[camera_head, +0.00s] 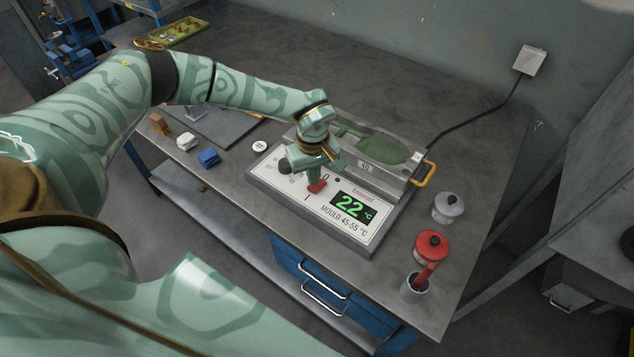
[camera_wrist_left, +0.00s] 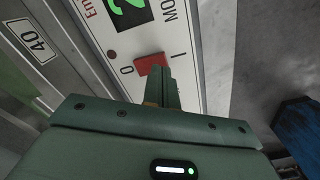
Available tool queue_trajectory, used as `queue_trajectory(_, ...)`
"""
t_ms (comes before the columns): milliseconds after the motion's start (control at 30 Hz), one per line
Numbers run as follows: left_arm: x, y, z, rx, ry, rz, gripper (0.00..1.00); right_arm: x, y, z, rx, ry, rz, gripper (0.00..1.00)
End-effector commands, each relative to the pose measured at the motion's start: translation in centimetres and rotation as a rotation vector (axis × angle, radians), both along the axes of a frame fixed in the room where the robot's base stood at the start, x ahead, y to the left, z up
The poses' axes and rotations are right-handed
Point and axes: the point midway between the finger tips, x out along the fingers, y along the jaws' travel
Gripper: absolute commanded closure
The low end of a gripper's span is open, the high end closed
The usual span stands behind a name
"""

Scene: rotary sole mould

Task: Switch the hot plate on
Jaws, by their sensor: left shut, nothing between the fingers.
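The hot plate (camera_head: 352,235) is a grey box on the bench with a white panel. Its display (camera_head: 352,207) is lit green and reads 22 °C, above the print "MOULD 45-55 °C". The red switch (camera_head: 317,187) sits between the marks O and I; it also shows in the wrist view (camera_wrist_left: 152,63). My left gripper (camera_head: 315,179) is shut and empty, pointing down with its fingertips at the switch. The fingertips (camera_wrist_left: 161,80) overlap the switch's edge in the wrist view; I cannot tell whether they touch it. My right gripper is out of view.
A metal mould (camera_head: 385,180) with a green sole-shaped hollow and yellow handle lies on the hot plate. A grey lidded pot (camera_head: 448,206), a red pot (camera_head: 431,246) and a cup (camera_head: 415,287) stand to the right. Small blocks, including a blue one (camera_head: 208,158), lie left.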

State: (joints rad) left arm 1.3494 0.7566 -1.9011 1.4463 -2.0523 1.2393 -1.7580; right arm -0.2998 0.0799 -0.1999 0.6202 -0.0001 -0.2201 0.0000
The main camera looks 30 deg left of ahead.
Motion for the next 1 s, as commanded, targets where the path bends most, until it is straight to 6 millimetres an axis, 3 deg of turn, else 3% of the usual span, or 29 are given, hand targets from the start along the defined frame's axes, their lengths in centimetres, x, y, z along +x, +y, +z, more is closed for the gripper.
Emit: queue_trajectory(1000, 0.0, -0.01, -0.92, 0.0, 0.0, 0.0, 1.0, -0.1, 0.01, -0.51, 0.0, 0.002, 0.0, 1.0)
